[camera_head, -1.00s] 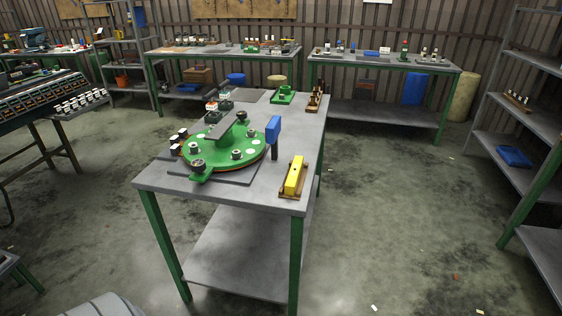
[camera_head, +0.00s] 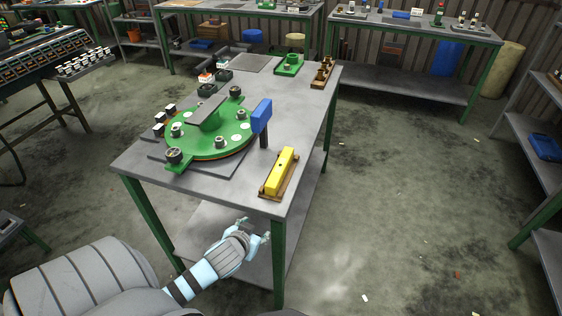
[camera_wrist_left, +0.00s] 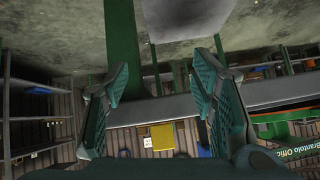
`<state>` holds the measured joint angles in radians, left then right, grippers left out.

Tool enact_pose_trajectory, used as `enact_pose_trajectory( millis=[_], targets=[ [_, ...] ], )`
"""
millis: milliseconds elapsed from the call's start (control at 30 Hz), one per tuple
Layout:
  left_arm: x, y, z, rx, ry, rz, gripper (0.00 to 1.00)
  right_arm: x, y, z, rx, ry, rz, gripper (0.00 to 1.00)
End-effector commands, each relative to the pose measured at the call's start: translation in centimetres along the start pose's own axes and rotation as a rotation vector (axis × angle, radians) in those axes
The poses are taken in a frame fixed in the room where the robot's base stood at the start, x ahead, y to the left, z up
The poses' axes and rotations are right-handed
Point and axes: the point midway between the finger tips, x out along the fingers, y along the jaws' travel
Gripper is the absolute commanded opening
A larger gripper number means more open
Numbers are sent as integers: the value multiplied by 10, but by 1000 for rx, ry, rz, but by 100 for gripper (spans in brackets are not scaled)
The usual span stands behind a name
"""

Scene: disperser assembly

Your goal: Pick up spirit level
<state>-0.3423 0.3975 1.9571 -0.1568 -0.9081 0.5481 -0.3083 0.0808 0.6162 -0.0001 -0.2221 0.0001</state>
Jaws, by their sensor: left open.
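The yellow spirit level (camera_head: 281,168) lies in a brown wooden holder (camera_head: 266,191) near the front right corner of the grey workbench (camera_head: 225,193). My left gripper (camera_head: 256,229) is in front of the bench and lower than its top, to the left of the level in the picture. It is open and empty, apart from the level. In the left wrist view, which looks upside down, its two fingers (camera_wrist_left: 160,85) are spread. A yellow block (camera_wrist_left: 162,137), apparently the level's end, shows beyond the bench edge between them. My right gripper is not in view.
A green round fixture (camera_head: 215,138) with small parts stands on the bench left of the level. A blue block (camera_head: 261,115) on a dark post stands close behind the level. A green bench leg (camera_head: 279,262) is beside my left gripper. The floor at right is mostly clear.

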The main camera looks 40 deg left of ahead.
Motion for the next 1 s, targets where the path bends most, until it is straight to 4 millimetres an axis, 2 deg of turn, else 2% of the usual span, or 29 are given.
enact_pose_trajectory(
  millis=[33,67,100,133,233,333,533,767,1000],
  targets=[
    [-25,0,-37,-24,61,3,52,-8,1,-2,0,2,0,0],
    [-35,-2,-57,-44,102,3,52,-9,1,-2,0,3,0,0],
    [-38,-7,-82,-73,170,3,52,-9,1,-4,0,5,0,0],
    [-39,-10,-99,-93,216,7,52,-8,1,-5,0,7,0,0],
    [-38,-17,-136,-142,324,26,52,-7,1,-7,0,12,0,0],
    [-22,-18,-150,-158,352,34,52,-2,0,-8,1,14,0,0],
    [28,-15,-167,-158,350,35,52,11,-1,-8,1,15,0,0],
    [54,-14,-177,-156,348,37,52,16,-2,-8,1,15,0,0],
    [93,-9,-192,-156,347,38,52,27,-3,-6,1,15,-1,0]
  ],
)
